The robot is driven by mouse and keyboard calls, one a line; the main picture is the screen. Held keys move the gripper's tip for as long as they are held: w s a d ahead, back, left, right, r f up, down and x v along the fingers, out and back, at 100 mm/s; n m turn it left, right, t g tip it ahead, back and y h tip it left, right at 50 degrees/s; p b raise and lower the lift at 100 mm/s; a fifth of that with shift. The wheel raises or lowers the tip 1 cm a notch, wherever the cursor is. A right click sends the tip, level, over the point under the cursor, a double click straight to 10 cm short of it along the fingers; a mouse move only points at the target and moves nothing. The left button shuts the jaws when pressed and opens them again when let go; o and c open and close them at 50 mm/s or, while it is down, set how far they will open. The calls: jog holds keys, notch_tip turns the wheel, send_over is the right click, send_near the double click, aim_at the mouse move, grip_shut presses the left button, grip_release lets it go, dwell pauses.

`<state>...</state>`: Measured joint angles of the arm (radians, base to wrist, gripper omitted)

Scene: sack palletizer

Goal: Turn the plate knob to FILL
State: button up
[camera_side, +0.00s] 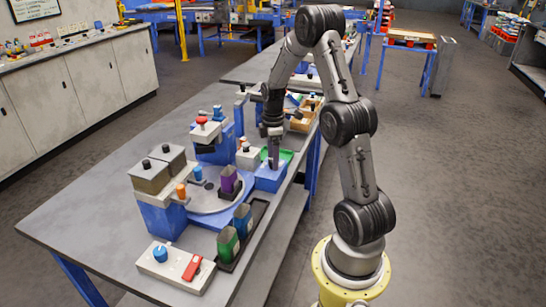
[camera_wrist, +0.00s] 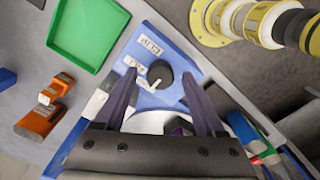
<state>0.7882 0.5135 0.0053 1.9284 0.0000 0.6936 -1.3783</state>
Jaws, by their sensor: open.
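A dark round knob (camera_wrist: 160,74) sits on a blue plate (camera_wrist: 178,42) in the wrist view. A white pointer shows at the knob's lower left edge. White labels (camera_wrist: 150,46) lie along the plate around the knob; their lettering is turned and too small to read surely. My gripper (camera_wrist: 158,80) is open, with one finger on each side of the knob in the picture. Whether the fingers are at the knob's height, I cannot tell. In the side view my gripper (camera_side: 274,163) points down over the blue plate (camera_side: 268,180) and hides the knob.
A green tray (camera_wrist: 82,34) lies beside the plate.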

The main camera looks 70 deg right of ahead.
grip_shut()
dwell(0.3)
jog(key=shift+m, duration=0.4)
jog(key=m, duration=1.1)
jog(key=shift+d+r, duration=0.1)
dwell(0.4)
grip_release()
